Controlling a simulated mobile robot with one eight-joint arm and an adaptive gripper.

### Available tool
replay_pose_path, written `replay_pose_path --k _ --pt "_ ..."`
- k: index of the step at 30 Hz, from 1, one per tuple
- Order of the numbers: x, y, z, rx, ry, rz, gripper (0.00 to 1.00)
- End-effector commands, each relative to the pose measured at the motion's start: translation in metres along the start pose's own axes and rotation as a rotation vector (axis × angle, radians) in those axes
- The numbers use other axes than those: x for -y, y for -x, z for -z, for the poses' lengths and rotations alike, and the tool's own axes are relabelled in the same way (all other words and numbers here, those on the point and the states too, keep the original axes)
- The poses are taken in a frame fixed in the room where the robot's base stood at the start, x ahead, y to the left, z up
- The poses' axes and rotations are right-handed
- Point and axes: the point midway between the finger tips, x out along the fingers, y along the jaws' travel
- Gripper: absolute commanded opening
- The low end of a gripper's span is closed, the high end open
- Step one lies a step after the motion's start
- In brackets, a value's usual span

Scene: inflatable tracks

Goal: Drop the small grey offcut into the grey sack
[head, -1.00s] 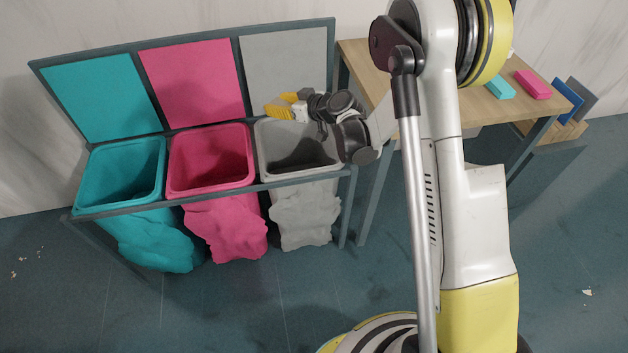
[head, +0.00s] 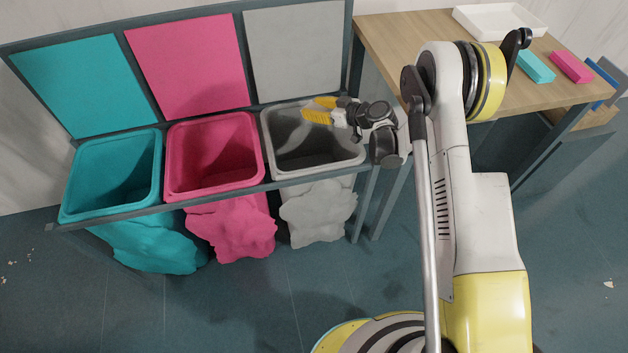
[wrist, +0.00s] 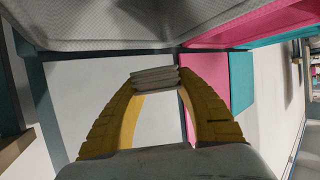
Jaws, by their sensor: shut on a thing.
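The grey sack (head: 318,212) hangs at the right end of the rack, its mouth open upward. My gripper (head: 312,108) is over the back part of that mouth, its yellow fingers pointing left. In the wrist view my gripper (wrist: 155,80) is shut on the small grey offcut (wrist: 155,77), held between the fingertips. The offcut cannot be made out in the head view. The grey sack (wrist: 100,25) also fills the top left of the wrist view, apart from the offcut in the picture.
A pink sack (head: 215,185) and a teal sack (head: 75,205) hang to the left, with matching panels behind. On the right, a wooden table (head: 400,40) holds a white tray (head: 500,20), a teal block (head: 536,67) and a pink block (head: 571,67).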

Motion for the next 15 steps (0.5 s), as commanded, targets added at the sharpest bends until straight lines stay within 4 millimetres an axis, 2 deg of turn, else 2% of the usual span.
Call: replay_pose_path --k 1,5,13,14,15 --pt "0.000 -0.004 -0.008 0.000 0.000 0.000 0.19" --pt "0.000 -0.007 -0.018 0.000 0.000 0.000 0.19" --pt "0.000 -0.008 -0.020 0.000 0.000 -0.001 0.19" --pt "0.000 -0.008 -0.020 0.000 0.000 -0.001 0.42" --pt "0.000 -0.008 -0.019 0.000 0.000 -0.001 0.54"
